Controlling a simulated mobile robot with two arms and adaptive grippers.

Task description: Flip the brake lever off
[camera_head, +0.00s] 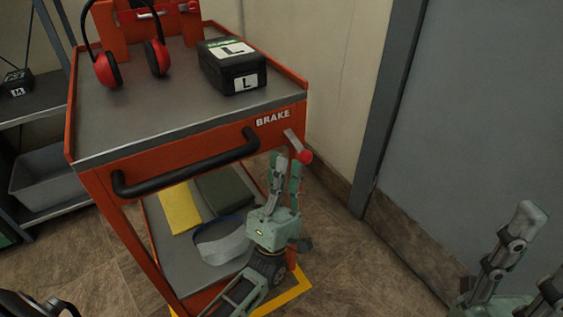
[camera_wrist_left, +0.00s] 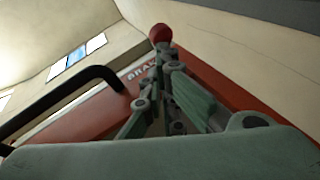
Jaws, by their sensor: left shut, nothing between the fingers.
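The brake lever (camera_head: 305,156) is a grey arm with a red ball knob. It sits on the cart's front right corner, just below the white BRAKE label (camera_head: 273,118), and slopes down to the right. My left gripper (camera_head: 287,161) is shut and empty, pointing up just left of the knob. In the left wrist view, the red knob (camera_wrist_left: 161,33) shows just beyond my left fingertips (camera_wrist_left: 163,62); I cannot tell whether they touch. My right gripper (camera_head: 538,250) is partly in view at the lower right, away from the cart, with its fingers apart.
The orange cart (camera_head: 100,190) has a black handle (camera_head: 190,165) left of my left gripper. Its top holds red ear defenders (camera_head: 107,70) and a black box (camera_head: 232,66). A wall (camera_head: 340,80) stands close to the cart's right. Bare floor (camera_head: 350,260) lies right of my left arm.

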